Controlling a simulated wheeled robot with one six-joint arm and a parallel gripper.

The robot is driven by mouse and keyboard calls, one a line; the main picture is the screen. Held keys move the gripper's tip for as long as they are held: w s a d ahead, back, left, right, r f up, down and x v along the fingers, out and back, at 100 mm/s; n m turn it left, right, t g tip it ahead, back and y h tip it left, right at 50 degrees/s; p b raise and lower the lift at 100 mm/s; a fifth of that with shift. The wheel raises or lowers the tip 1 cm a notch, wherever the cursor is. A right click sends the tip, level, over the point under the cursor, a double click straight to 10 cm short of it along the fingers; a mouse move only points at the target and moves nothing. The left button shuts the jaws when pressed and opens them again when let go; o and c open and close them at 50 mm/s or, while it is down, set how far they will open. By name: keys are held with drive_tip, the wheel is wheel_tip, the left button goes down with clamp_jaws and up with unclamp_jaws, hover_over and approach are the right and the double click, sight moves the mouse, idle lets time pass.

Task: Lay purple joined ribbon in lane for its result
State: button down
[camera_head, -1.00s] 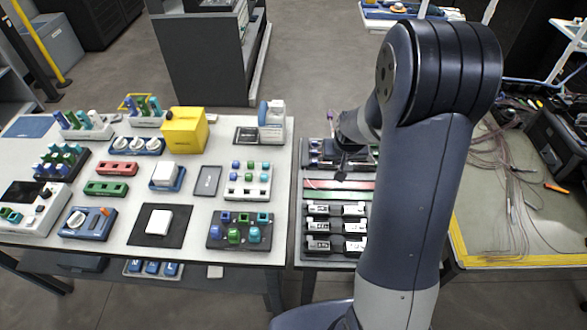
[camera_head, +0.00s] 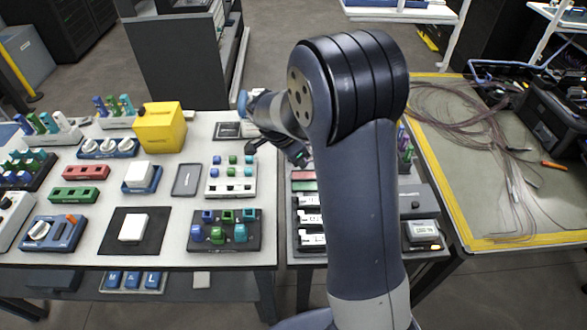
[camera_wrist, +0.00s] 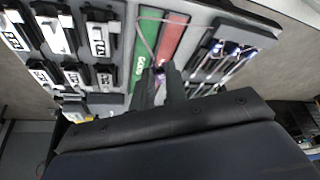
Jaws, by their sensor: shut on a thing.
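In the wrist view my gripper (camera_wrist: 160,75) is shut on a small purple piece, the purple joined ribbon (camera_wrist: 158,70), at its fingertips. A thin pale strand runs up from there across the lanes. The green lane (camera_wrist: 147,40), with white lettering that seems to read GOOD, and the red lane (camera_wrist: 173,35) lie side by side beyond the fingers. I cannot tell whether the ribbon touches either. In the head view the red lane (camera_head: 303,175) and green lane (camera_head: 304,186) show left of my arm; the ribbon cannot be made out there.
Black-and-white labelled holders (camera_wrist: 98,38) stand in rows left of the lanes in the wrist view. A grey tray (camera_wrist: 232,55) with several bright-tipped strands lies to the right. A left table (camera_head: 190,262) holds blocks and a yellow box (camera_head: 160,128). A right bench carries loose cables (camera_head: 455,120).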

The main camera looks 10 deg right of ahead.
sight(299, 187)
drive_tip(key=shift+a+f+m+g+b, duration=0.2)
drive_tip(key=shift+f+m+g+b, duration=0.15)
drive_tip(key=shift+f+m+b, duration=0.85)
drive_tip(key=shift+a+f+m+g+b, duration=0.2)
drive_tip(key=shift+f+m+g+b, duration=0.2)
drive_tip(key=shift+f+m+b, duration=0.8)
drive_tip(key=shift+a+f+m+g+b, duration=0.3)
drive_tip(key=shift+f+m+b, duration=0.4)
drive_tip(key=shift+f+b, duration=0.9)
drive_tip(key=shift+d+r, duration=0.1)
drive_tip(key=c, duration=1.3)
unclamp_jaws()
drive_tip(key=shift+c, duration=0.2)
drive_tip(key=shift+r, duration=0.1)
drive_tip(key=shift+w+r, duration=0.1)
drive_tip(key=shift+r, duration=0.05)
